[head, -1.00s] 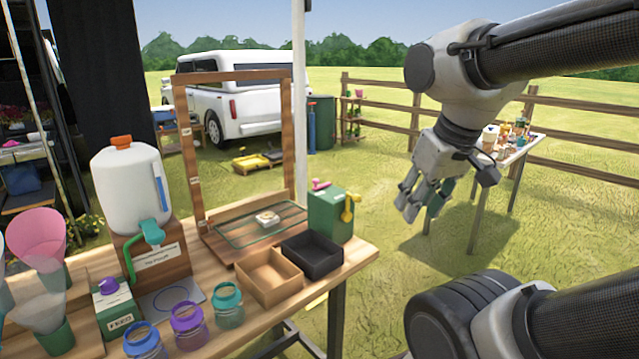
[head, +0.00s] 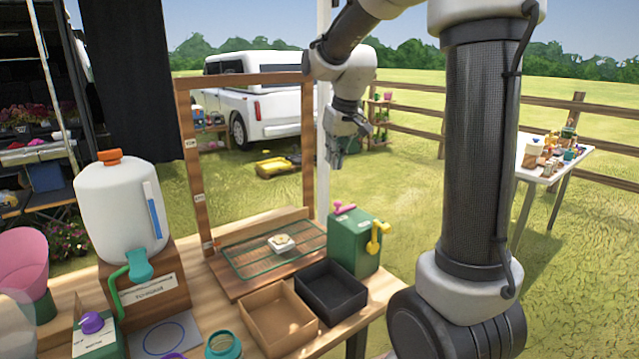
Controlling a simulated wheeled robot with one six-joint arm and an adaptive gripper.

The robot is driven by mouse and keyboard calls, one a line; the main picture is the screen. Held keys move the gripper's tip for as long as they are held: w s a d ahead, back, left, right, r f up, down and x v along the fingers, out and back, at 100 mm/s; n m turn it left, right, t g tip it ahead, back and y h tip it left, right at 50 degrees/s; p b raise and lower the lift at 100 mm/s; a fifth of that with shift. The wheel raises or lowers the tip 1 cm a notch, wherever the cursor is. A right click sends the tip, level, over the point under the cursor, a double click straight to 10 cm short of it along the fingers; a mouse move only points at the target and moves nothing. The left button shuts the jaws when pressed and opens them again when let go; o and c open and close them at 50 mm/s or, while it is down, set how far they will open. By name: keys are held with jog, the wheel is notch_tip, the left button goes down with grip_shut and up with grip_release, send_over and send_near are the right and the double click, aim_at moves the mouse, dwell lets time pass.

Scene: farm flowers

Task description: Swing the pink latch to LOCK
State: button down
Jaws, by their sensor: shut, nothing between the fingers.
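The pink latch (head: 345,209) is a small lever on the top of a green box (head: 352,245) at the table's right end. A yellow crank or handle (head: 377,238) is on the box's right side. I cannot read any LOCK mark from here. My gripper (head: 334,164) hangs in the air above and behind the box, fingers pointing down. It is shut and empty, apart from the latch.
A black tray (head: 331,308) and a brown tray (head: 246,312) lie in front. A white jug (head: 120,215) with a green tap stands at left. The air above the box is free.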

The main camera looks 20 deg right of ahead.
jog(key=shift+w+a+r, duration=0.1)
jog(key=shift+w+r, duration=0.4)
jog(key=shift+w, duration=0.2)
notch_tip(320, 180, down, 10)
jog(key=shift+s, duration=0.3)
